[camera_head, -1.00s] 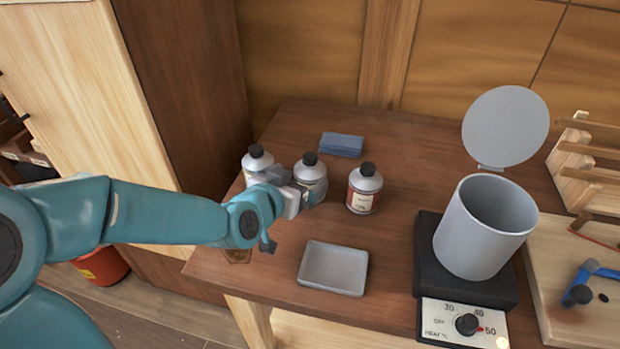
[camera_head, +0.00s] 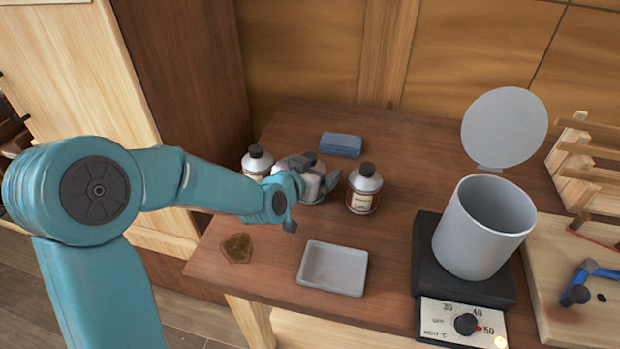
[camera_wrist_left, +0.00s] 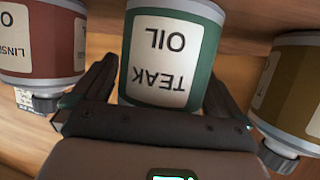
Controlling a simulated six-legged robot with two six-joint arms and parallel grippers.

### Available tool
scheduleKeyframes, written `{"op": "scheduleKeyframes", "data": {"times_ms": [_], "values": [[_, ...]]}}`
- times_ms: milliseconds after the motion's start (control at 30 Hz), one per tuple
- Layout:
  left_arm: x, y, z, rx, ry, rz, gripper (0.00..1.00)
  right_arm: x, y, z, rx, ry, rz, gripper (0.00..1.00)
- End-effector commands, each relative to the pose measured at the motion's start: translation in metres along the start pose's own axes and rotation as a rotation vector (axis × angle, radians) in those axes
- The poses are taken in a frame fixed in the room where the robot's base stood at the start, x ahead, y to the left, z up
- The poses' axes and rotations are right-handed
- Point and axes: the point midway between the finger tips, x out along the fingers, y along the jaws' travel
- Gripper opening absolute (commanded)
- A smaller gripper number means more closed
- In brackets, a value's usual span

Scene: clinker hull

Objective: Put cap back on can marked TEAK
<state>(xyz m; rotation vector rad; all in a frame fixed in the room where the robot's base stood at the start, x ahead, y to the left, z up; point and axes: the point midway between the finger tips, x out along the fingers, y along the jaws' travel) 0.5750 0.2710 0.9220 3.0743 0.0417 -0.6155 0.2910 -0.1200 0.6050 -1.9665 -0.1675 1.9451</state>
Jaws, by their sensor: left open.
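The TEAK OIL can (camera_wrist_left: 170,50), green with a cream label, appears upside down in the left wrist view. It stands between the spread fingers of my left gripper (camera_wrist_left: 160,92). In the head view my left gripper (camera_head: 312,174) is at the middle can of a row of three and covers much of it. The gripper is open, with a finger on either side of the can; I cannot tell whether they touch it. A dark shape shows at the can's top, but whether it is a cap or a finger is unclear. No loose cap shows. My right gripper is not in view.
A red-labelled linseed can (camera_head: 364,190) stands close on the right and a brown-labelled can (camera_head: 257,163) on the left, both capped. A blue cloth (camera_head: 341,145) lies behind. In front are a grey tray (camera_head: 333,268) and brown patch (camera_head: 237,248). A pot (camera_head: 480,235) stands right.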

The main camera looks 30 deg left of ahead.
Motion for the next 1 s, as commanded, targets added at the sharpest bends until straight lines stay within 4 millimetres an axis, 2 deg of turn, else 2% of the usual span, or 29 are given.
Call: {"op": "scheduleKeyframes", "data": {"times_ms": [333,533,567,600,833,1000], "values": [[0.001,0.0,-0.001,0.0,0.002,-0.001,1.0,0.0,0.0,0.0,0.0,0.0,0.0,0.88],[0.001,0.0,-0.001,0.0,0.002,0.0,0.35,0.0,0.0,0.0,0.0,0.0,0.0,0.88],[0.001,0.0,-0.002,0.0,0.005,-0.001,0.33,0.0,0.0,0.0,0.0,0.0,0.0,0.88],[0.001,0.0,-0.002,0.0,0.005,-0.001,0.27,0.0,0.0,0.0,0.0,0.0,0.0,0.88],[0.0,0.0,-0.004,0.0,0.005,-0.002,0.26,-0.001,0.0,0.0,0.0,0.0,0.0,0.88],[-0.005,0.0,-0.018,0.001,0.008,-0.002,0.26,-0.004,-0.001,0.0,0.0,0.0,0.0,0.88]]}}
